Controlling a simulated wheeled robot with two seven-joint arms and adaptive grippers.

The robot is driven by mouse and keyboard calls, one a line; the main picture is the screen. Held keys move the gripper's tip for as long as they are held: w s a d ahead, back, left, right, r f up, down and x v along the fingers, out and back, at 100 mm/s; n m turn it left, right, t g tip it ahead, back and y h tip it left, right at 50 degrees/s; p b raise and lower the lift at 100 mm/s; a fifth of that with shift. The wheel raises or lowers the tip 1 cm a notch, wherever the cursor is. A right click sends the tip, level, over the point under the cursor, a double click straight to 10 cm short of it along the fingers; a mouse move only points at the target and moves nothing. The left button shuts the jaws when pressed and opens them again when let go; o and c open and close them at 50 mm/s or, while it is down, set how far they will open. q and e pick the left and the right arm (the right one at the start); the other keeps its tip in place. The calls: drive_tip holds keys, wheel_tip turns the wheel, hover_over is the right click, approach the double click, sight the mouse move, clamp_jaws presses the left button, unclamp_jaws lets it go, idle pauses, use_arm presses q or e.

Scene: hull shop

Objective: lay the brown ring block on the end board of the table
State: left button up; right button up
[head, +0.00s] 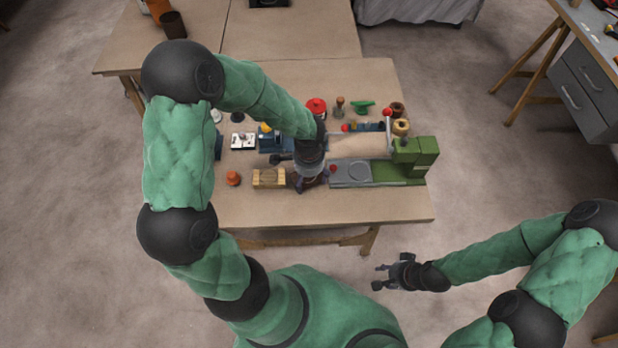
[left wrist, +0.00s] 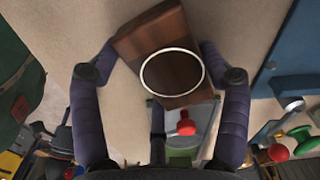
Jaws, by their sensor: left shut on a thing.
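My left gripper (head: 308,182) reaches down over the near part of the wooden table (head: 350,210), between a light wood block and a grey and green machine. In the left wrist view it is shut on the brown ring block (left wrist: 145,38), a dark brown wooden block with a pale ring on its face. The block looks tilted between the purple fingers (left wrist: 160,80). In the head view the block is mostly hidden by the gripper, and I cannot tell whether it touches the table. My right gripper (head: 384,277) is open and empty over the floor, in front of the table.
The light wood block (head: 268,178) and an orange knob (head: 233,178) are left of my left gripper. The machine (head: 410,160) is to its right. Several small tools stand behind. The table's near strip is bare, as is the tabletop farther back (head: 300,35).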

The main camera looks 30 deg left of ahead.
use_arm(q)
drive_tip(key=shift+f, duration=0.1)
drive_tip(key=o, duration=1.2)
drive_tip(key=shift+r, duration=0.2)
drive_tip(key=shift+r, duration=0.35)
wheel_tip(320, 180, up, 11)
drive_tip(key=p, duration=0.4)
drive_tip(key=shift+r+p, duration=0.15)
drive_tip(key=shift+p, duration=0.15)
